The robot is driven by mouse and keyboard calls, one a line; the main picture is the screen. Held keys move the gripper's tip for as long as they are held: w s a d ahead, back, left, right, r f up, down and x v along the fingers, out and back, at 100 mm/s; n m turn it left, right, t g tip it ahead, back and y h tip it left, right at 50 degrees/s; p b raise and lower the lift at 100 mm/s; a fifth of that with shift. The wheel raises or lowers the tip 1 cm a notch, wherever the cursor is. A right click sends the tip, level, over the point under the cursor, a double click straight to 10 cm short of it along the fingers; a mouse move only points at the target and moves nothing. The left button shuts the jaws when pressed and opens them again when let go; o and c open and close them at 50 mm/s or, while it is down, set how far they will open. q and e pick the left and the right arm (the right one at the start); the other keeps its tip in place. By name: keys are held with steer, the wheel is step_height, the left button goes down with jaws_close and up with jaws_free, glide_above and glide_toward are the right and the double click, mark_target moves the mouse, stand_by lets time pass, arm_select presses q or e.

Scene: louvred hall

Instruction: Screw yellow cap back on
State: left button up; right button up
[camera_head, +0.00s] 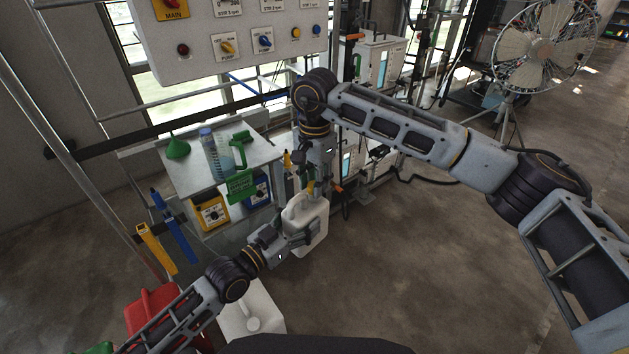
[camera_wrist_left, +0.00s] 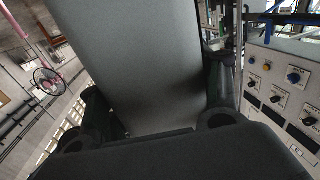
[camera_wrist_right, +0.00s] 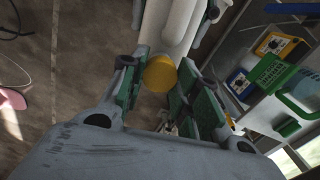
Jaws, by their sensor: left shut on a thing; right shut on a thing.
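A white jug (camera_head: 309,222) is held up in front of the shelf in the head view. My left gripper (camera_head: 299,239) is shut on the jug's body, which fills much of the left wrist view (camera_wrist_left: 135,65) between the fingers. The yellow cap (camera_wrist_right: 160,74) is at the jug's neck, between the green pads of my right gripper (camera_wrist_right: 166,92). The right gripper comes from above and is shut on the cap; in the head view the cap (camera_head: 311,187) shows only as a small yellow patch. The thread and the cap's seating are hidden.
A metal shelf (camera_head: 190,186) holds a green funnel (camera_head: 177,148), a blue-capped bottle (camera_head: 211,150) and a green-handled jug (camera_head: 238,155). A control panel (camera_head: 200,60) hangs above. Another white container (camera_head: 262,312) and a red one (camera_head: 150,302) stand low.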

steer(key=shift+f, duration=0.55)
